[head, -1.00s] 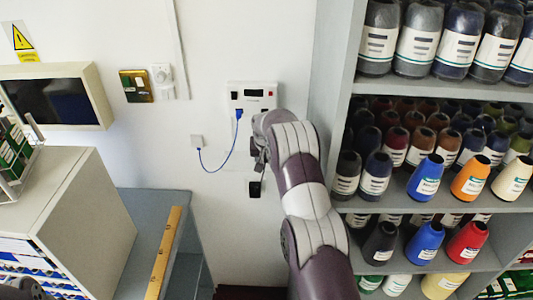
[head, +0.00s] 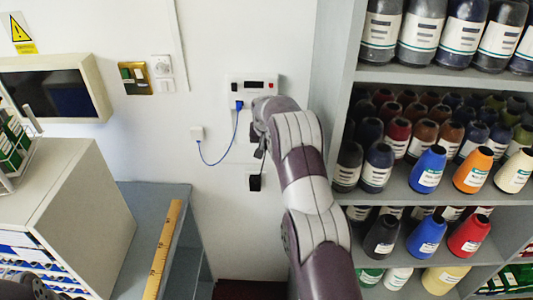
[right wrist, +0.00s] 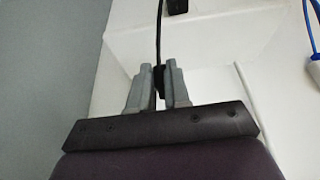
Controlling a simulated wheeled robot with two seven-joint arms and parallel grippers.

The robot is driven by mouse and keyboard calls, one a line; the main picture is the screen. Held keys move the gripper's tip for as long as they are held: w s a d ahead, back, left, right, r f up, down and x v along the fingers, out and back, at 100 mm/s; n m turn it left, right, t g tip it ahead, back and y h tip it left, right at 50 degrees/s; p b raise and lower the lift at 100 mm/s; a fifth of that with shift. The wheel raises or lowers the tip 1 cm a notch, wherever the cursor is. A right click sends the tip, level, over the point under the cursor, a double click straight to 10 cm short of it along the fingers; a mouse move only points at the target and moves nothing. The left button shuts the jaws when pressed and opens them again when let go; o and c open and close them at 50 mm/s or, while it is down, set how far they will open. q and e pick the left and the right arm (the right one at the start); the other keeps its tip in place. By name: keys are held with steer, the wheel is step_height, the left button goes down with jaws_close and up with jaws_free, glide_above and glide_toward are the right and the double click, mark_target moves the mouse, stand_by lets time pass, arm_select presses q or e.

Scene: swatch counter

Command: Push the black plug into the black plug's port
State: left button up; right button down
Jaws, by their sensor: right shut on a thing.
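My right gripper (right wrist: 158,80) is shut on the black plug (right wrist: 159,76), which shows between the fingertips in the right wrist view. A black cable runs up from it in that view. In the head view my right arm reaches to the wall and hides the plug. My right wrist covers the panel's lower right part. I cannot make out the black plug's port or whether the plug touches the panel.
A black wall box (head: 255,183) is below the gripper. A blue cable (head: 224,156) loops from the blue plug to a small white box (head: 197,133). Shelves of thread cones (head: 428,170) stand close on the right.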

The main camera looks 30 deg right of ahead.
arm_select(q)
step_height(320, 180, down, 3)
steer(key=shift+f+b, duration=0.1)
steer(key=shift+b, duration=1)
arm_select(e)
step_height(320, 180, up, 8)
steer(key=shift+f, duration=0.2)
